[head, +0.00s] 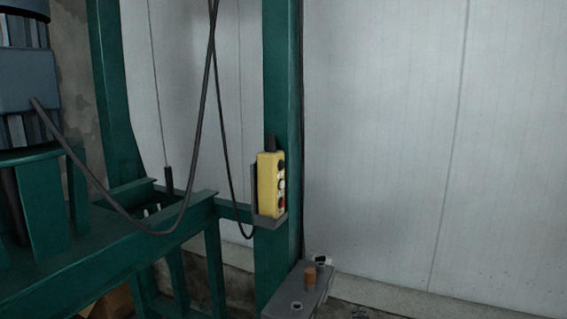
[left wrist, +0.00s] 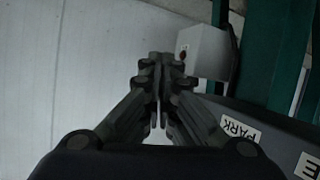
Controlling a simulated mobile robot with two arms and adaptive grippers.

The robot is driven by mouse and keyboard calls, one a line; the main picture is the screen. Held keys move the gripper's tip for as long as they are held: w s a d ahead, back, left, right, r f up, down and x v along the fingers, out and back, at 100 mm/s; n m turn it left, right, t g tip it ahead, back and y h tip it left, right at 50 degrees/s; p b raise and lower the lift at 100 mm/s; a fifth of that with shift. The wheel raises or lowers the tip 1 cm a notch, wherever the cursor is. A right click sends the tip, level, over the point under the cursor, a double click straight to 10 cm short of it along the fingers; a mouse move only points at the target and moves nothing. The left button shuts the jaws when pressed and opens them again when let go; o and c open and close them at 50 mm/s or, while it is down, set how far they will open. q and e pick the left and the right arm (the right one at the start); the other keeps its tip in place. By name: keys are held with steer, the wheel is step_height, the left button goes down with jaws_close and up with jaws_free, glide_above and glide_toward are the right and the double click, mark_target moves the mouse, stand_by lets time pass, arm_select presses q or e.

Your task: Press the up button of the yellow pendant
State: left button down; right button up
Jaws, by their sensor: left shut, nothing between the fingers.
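The yellow pendant (head: 268,185) sits upright in a grey holder on a green post in the head view. Its face is turned to the right and carries a dark button near the top, a pale one in the middle and a red one low down. The pendant is not recognisable in the left wrist view. My left gripper (left wrist: 161,62) shows in the left wrist view, shut and empty, with its fingers together. It is not in the head view, so I cannot tell its distance from the pendant. My right gripper is in neither view.
A green post (head: 282,90) and green frame (head: 110,250) fill the left. A dark cable (head: 205,90) hangs in front. A grey block (head: 300,290) with a brown knob stands low. In the left wrist view, a pale box (left wrist: 205,50) and a PARK label (left wrist: 240,130) show.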

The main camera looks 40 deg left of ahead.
mark_target(282, 165)
arm_select(q)
steer(key=w+a+r+n+y+p, duration=0.1)
steer(key=a+r+n+y, duration=0.15)
steer(key=r, duration=0.95)
steer(key=w+a+r+n+y, duration=0.1)
steer(key=a+r+n+y, duration=0.2)
steer(key=r, duration=1)
steer(key=s+a+r+n+y, duration=0.1)
steer(key=r+n, duration=0.1)
steer(key=r, duration=0.3)
steer(key=s+a+r+n+g+y, duration=0.1)
steer(key=s+r+n, duration=0.1)
steer(key=r, duration=0.4)
steer(key=s+a+r+n+y+p, duration=0.1)
steer(key=s+a+r+n+y, duration=0.1)
steer(key=r+n, duration=0.2)
step_height(282, 165, up, 2)
steer(key=shift+g, duration=0.3)
steer(key=shift+a, duration=0.1)
steer(key=s+a+p, duration=0.2)
steer(key=a+p, duration=0.3)
steer(key=a, duration=0.3)
steer(key=shift+a+p, duration=0.25)
steer(key=shift+p, duration=0.05)
